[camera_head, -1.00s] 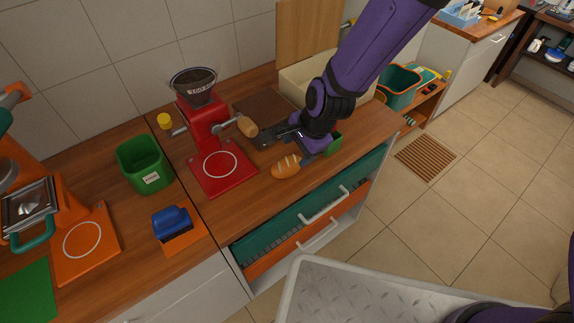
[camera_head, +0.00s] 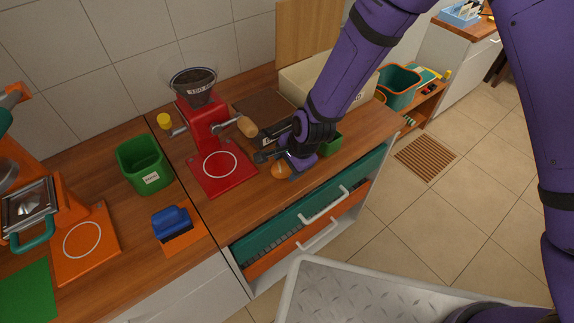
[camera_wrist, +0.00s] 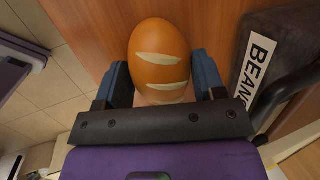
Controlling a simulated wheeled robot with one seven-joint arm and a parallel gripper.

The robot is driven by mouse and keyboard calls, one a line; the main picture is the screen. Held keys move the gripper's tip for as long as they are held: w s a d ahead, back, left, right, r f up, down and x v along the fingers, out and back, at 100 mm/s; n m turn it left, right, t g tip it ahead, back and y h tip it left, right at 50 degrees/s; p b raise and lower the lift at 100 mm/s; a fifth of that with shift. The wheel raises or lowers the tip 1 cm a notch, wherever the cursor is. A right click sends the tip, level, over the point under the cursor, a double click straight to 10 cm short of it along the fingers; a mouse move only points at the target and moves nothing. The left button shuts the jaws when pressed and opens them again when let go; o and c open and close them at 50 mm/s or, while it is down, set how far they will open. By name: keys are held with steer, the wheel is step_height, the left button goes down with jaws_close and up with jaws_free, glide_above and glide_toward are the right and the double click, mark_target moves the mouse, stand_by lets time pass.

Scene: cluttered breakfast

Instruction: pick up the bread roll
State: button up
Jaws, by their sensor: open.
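The bread roll (camera_head: 281,170) is orange-brown and lies on the wooden counter, just right of the red grinder's base, partly hidden by my gripper in the head view. In the wrist view the bread roll (camera_wrist: 158,62) shows pale score marks and lies lengthwise between my two blue fingers. My gripper (camera_wrist: 160,80) is open, with one finger on each side of the roll. Small gaps seem to show between the fingers and the roll; contact cannot be told for certain. The lower end of the roll is hidden behind the gripper's dark bar.
The red grinder (camera_head: 206,128) with a wooden-handled crank stands close left of my gripper. A dark box marked BEANS (camera_wrist: 262,62) is right of the fingers in the wrist view. A green container (camera_head: 329,144) stands just right of the gripper. The counter's front edge is near.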

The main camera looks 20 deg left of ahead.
steer(key=c, duration=0.5)
steer(key=shift+c, duration=0.2)
steer(key=shift+r, duration=0.15)
steer(key=shift+r, duration=0.6)
step_height(320, 180, up, 2)
steer(key=s+d+r, duration=0.1)
steer(key=s+d, duration=0.7)
steer(key=s, duration=0.5)
steer(key=shift+s+d+r, duration=0.25)
steer(key=shift+s+r, duration=0.05)
